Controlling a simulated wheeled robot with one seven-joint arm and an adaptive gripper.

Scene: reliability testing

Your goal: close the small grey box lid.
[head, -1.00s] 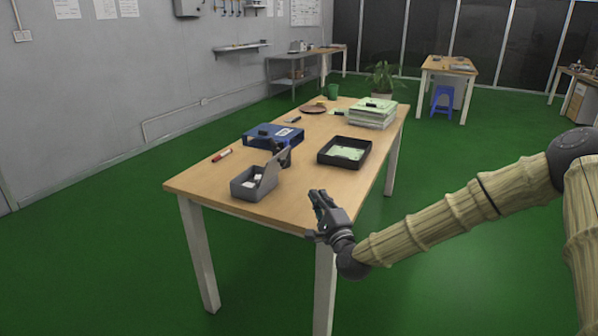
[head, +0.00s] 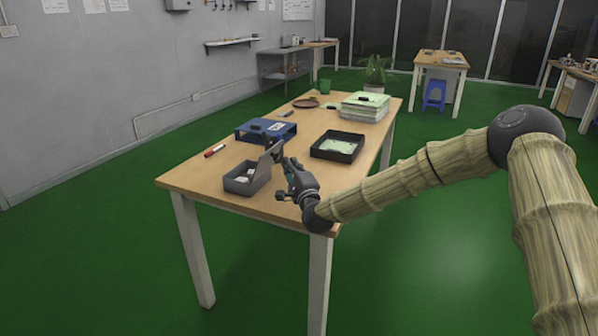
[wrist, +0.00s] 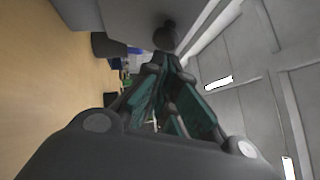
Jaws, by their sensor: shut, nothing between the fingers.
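The small grey box (head: 240,184) stands near the front left corner of the wooden table, with pale contents inside. Its lid (head: 265,166) is open, standing up and tilted on the box's right side. My gripper (head: 284,163) is just right of the lid, over the table, its fingers pointing toward the lid's back side. I cannot tell whether it touches the lid. In the wrist view my closed fingers with teal pads (wrist: 160,92) show nothing held. A grey surface at the top there may be the lid or box.
A blue box file (head: 252,133) lies behind the grey box, and a black tray (head: 337,152) with papers lies to its right. A red marker (head: 214,151) lies at the left edge.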

